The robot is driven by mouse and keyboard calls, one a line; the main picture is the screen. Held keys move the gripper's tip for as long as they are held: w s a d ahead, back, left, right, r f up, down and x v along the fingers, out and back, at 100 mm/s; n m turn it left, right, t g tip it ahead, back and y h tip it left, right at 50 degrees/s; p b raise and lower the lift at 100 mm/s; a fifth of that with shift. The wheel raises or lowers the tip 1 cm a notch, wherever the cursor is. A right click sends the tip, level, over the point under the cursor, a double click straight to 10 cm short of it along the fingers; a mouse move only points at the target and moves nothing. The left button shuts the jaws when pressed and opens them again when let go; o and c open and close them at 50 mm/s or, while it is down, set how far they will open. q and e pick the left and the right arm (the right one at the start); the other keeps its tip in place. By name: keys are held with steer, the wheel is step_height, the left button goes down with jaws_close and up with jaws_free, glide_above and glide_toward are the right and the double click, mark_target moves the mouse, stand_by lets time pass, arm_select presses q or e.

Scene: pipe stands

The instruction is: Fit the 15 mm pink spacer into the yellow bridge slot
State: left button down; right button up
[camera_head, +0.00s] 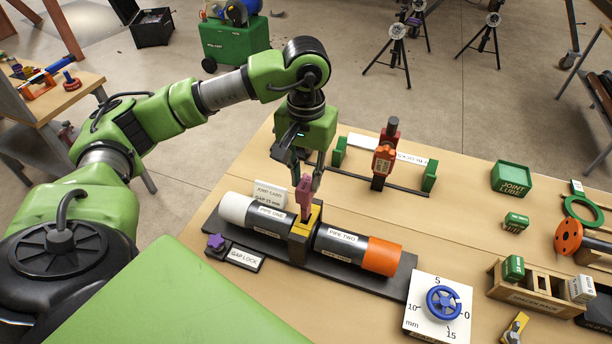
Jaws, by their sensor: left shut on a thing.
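My left gripper (306,180) points down over the pipe fixture and is shut on the pink spacer (304,198). The spacer is upright, and its lower end is at the top of the yellow bridge (317,216). I cannot tell whether that end is inside the slot or just above it. The bridge sits between pipe one (262,219), with a white end, and pipe two (342,242), with an orange end. A job card (270,193) reading "GAP 15 mm" stands behind pipe one. My right gripper is out of view.
A purple gap lock knob (215,242) is at the fixture's left. A dial with a blue handwheel (443,302) stands front right. Behind the fixture is a gauge with an orange slider (384,158). A wooden rack (540,300) and joint lube box (511,178) are at right.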

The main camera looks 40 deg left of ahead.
mark_target(306, 201)
arm_select(q)
steer(key=shift+b, duration=0.35)
stand_by(0.3)
steer(key=shift+f+b, duration=0.45)
steer(key=shift+f, duration=0.05)
steer(key=shift+f+b, duration=3.65)
steer(key=shift+f, duration=0.1)
steer(key=c, duration=1.7)
jaws_free()
steer(key=shift+r, duration=0.1)
